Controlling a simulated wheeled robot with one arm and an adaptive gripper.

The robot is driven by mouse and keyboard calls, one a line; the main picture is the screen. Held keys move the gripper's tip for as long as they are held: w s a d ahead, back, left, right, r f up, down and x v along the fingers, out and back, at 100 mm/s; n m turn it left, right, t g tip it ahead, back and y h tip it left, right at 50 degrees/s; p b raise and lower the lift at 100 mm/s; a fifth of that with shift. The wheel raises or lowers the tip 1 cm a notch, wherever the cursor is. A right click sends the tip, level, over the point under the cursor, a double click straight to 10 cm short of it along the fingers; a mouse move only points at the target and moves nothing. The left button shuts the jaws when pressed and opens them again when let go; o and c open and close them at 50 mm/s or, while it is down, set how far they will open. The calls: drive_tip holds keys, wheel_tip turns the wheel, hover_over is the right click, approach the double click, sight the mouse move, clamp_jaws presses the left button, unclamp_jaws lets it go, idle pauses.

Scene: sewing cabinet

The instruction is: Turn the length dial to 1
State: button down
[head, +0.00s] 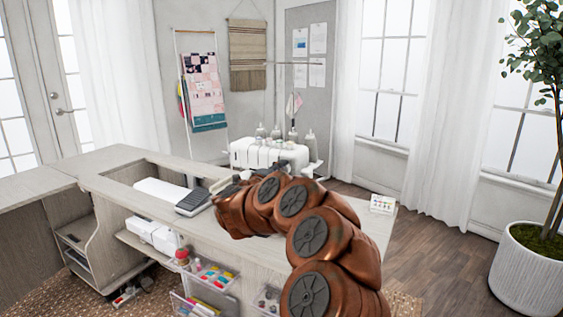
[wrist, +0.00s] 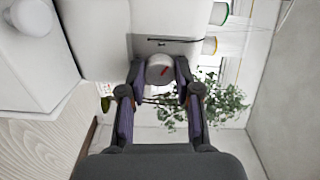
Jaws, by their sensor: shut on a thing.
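In the wrist view, the white round dial (wrist: 155,67) sits on the white machine between the fingers of my gripper (wrist: 160,76). The fingers are shut on it, one on each side. A short red mark on its face is tilted, running between lower left and upper right. No numbers are legible, so I cannot tell its setting. In the head view, the white machine (head: 250,153) stands on the cabinet top near the back, with several cone-like tops above it. My copper arm reaches towards it and hides its front, the dial and most of my gripper.
The cabinet top (head: 115,190) has a recess at left, with a grey pedal-like item (head: 194,201) beside it. A small white card (head: 382,203) lies at the right end. Clear bins (head: 213,274) hang below the front edge. A potted plant (head: 527,262) stands at right.

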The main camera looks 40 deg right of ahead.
drive_tip(key=n+p, duration=0.4)
drive_tip(key=shift+r+n+p, duration=0.1)
drive_tip(key=shift+n+p, duration=0.2)
drive_tip(key=shift+p, duration=0.05)
drive_tip(key=shift+n+p, duration=0.45)
drive_tip(key=shift+n, duration=0.05)
drive_tip(key=shift+f, duration=0.2)
drive_tip(key=c, duration=0.8)
unclamp_jaws()
drive_tip(key=shift+a, duration=0.15)
drive_tip(key=v, duration=1.2)
